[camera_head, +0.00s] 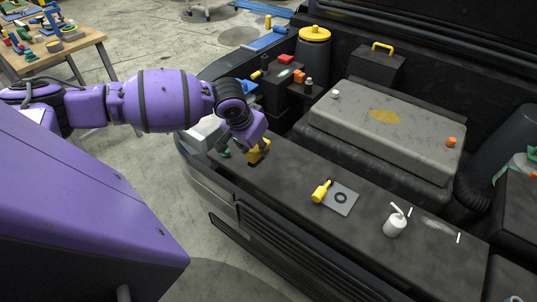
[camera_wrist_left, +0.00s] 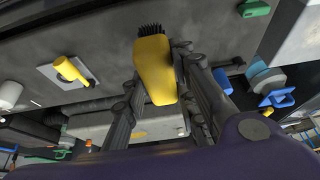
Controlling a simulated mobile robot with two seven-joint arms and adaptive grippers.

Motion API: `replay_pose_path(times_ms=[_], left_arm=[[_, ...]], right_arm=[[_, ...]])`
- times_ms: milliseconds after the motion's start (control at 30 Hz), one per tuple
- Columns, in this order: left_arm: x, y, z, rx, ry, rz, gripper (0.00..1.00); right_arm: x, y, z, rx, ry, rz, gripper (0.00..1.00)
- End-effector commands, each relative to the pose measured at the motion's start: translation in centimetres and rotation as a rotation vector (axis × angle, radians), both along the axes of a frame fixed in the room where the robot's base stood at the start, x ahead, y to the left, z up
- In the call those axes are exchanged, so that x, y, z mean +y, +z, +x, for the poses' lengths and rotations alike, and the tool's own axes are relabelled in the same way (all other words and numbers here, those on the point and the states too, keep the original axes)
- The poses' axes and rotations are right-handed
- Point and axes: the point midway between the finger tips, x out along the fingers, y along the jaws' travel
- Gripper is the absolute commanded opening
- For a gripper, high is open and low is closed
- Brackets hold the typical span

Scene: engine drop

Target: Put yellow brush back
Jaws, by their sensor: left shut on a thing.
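The yellow brush (camera_wrist_left: 154,68) is between the fingers of my left gripper (camera_wrist_left: 163,82), which is shut on its yellow body. Its black bristles stick out past the fingers. In the head view my left gripper (camera_head: 257,150) is at the front left part of the dark engine bay ledge (camera_head: 300,180). The brush (camera_head: 263,146) shows there partly hidden by the gripper, bristles downward. I cannot tell whether the bristles touch the ledge. My right gripper is not in view.
On the ledge are a grey plate (camera_head: 342,198) with a yellow-handled tool (camera_head: 321,190) and a white bottle (camera_head: 395,224). A green object (camera_head: 224,153) lies left of the gripper. The grey engine cover (camera_head: 360,120) is behind. A wooden workbench (camera_head: 85,42) with tools stands top left.

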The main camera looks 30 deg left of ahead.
Motion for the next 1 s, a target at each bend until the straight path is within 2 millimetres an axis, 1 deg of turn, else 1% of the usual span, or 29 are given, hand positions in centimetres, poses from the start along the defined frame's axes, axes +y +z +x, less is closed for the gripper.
replay_pose_path(times_ms=[33, 133, 200, 333, 533, 633, 800, 1000], left_arm=[[0.2, -0.9, 1.4, 0.002, 0.002, -0.002, 0.0], [0.8, -2.0, 3.8, 0.003, 0.002, -0.002, 0.0], [1.0, -3.6, 4.6, 0.006, 0.001, -0.001, 0.0], [1.4, -5.4, 6.1, 0.004, 0.001, 0.0, 0.0], [1.7, -6.6, 7.2, 0.002, 0.0, 0.0, 0.0], [1.9, -7.7, 8.2, 0.002, 0.001, 0.0, 0.0], [1.9, -9.6, 8.1, -0.001, 0.001, 0.0, 0.0], [1.9, -10.0, 8.0, 0.0, 0.0, 0.0, 0.0]], right_arm=[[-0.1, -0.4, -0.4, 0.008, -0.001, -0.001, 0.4], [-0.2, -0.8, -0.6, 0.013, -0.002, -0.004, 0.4], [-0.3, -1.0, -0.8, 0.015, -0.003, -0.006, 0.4], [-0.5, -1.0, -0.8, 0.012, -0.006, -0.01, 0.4], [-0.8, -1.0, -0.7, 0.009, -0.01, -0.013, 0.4], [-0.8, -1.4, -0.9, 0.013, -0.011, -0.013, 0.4], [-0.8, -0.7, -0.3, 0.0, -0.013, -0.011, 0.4], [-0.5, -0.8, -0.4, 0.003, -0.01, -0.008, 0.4]])
